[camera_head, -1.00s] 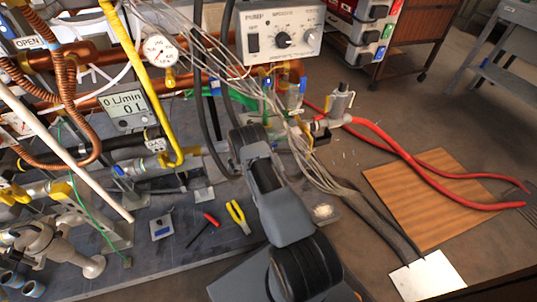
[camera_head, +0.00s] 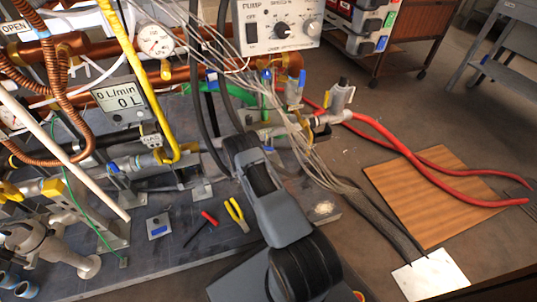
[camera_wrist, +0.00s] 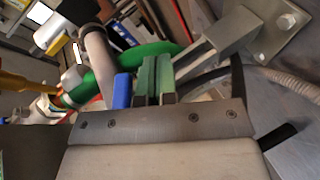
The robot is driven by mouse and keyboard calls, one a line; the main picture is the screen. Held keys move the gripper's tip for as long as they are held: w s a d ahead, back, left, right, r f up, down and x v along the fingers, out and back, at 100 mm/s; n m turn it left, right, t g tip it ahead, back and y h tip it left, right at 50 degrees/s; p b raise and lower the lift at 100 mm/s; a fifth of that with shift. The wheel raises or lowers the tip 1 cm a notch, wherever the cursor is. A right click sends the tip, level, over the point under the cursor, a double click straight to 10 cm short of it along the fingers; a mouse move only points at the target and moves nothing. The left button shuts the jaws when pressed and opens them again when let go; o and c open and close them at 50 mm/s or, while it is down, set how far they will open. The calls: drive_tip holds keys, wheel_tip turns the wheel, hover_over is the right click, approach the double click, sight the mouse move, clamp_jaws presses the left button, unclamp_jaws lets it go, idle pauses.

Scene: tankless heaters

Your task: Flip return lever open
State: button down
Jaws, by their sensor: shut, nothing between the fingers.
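Several blue valve levers show; which one is the return lever I cannot tell. In the head view, one blue lever (camera_head: 267,75) stands upright near the copper pipes, and another blue lever (camera_head: 301,79) stands to its right. In the wrist view, a blue lever-like piece (camera_wrist: 122,91) stands just left of my gripper (camera_wrist: 154,80). My gripper's two green-tipped fingers are together with nothing between them. Whether they touch the blue piece is unclear. In the head view my gripper is hidden behind my arm and the cables.
A bundle of grey cables (camera_head: 312,165) hangs over the work area. Red hoses (camera_head: 400,150) run right from a metal valve (camera_head: 341,97). The pump box (camera_head: 277,25) is above.

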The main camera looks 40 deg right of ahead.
drive_tip(key=a+f+p, duration=0.1)
drive_tip(key=a+f, duration=0.2)
drive_tip(key=a, duration=0.3)
drive_tip(key=shift+s+a, duration=0.2)
drive_tip(key=shift+s, duration=0.2)
